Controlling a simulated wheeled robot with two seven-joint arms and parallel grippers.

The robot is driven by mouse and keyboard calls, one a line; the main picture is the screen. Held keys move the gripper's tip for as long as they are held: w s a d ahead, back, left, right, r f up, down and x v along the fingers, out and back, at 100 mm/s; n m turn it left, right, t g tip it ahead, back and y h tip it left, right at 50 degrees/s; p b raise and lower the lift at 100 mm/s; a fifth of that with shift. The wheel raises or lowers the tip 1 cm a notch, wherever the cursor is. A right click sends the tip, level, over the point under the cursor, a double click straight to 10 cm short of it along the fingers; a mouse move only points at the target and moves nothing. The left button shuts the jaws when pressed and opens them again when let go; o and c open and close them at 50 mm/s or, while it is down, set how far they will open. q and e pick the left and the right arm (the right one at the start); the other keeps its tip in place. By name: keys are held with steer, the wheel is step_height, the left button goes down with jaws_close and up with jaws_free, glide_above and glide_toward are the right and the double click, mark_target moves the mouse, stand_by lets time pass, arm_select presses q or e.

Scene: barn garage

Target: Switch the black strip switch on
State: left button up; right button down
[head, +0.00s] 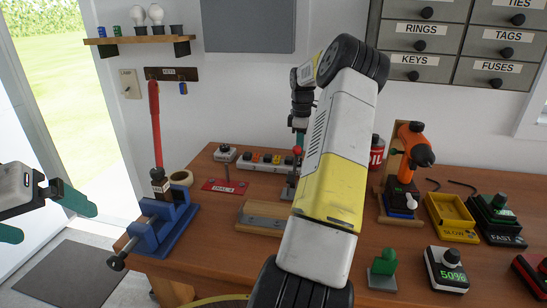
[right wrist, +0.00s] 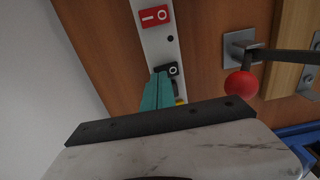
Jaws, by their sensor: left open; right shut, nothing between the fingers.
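A pale switch strip (head: 258,168) lies at the back of the workbench in the head view, with several coloured switches on it. In the right wrist view the strip (right wrist: 158,45) carries a red switch (right wrist: 155,17) marked I and O. Below it is the black switch (right wrist: 173,70), partly covered by my fingers, with an O showing. My right gripper (right wrist: 157,76) is shut and empty, its teal tips at the black switch; I cannot tell whether they touch. Its fingers are partly hidden by my arm in the head view. My left gripper (head: 47,216) is open and empty, left of the bench.
A lever with a red knob (right wrist: 241,85) stands beside the strip, close to my right gripper. A tape roll (head: 181,177) and a red plate (head: 224,186) lie nearby.

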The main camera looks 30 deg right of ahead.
mark_target(299, 159)
steer(key=shift+f, duration=1.05)
stand_by(0.5)
steer(key=shift+r, duration=3.55)
